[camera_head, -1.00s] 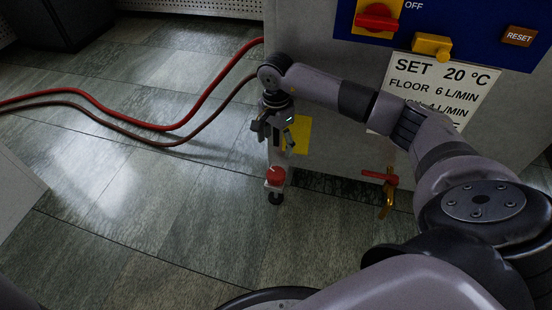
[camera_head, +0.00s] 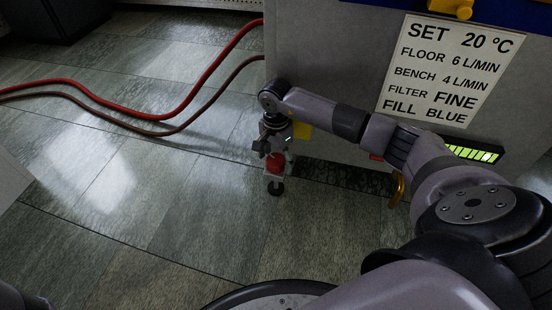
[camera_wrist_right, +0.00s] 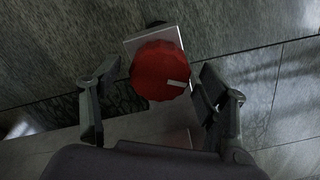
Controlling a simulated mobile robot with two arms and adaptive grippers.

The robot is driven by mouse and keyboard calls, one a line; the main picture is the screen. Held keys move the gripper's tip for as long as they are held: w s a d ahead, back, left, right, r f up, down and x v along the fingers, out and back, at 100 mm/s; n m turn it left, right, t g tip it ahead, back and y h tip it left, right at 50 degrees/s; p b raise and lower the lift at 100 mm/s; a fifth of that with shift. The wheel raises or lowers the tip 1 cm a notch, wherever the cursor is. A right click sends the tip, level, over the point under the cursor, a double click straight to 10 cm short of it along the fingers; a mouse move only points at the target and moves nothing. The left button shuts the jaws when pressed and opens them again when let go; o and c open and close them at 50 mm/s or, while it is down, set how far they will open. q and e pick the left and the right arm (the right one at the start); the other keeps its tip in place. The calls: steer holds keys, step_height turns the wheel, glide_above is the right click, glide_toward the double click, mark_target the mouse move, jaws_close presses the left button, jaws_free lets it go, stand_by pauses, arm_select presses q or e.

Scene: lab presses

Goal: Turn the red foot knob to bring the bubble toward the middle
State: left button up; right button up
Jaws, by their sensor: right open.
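The red foot knob (camera_head: 275,165) sits low at the left corner of the grey cabinet, on a pale foot bracket above a dark foot. My right gripper (camera_head: 275,152) points down just over the knob, with its fingers open. In the right wrist view the knob (camera_wrist_right: 158,72) is round and scalloped with a white mark at its right. There the open gripper (camera_wrist_right: 158,100) has one finger on each side of the knob. Contact with the knob cannot be told. I cannot make out a bubble in either view. My left gripper is not in view.
The grey cabinet (camera_head: 330,65) carries a white instruction label (camera_head: 448,70) and a lit green bar display (camera_head: 472,154). A red hose (camera_head: 150,112) and a darker hose (camera_head: 170,132) run left across the floor. The tiled floor left of the knob is clear.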

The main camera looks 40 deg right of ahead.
steer(key=c, duration=1.2)
steer(key=shift+o, duration=0.2)
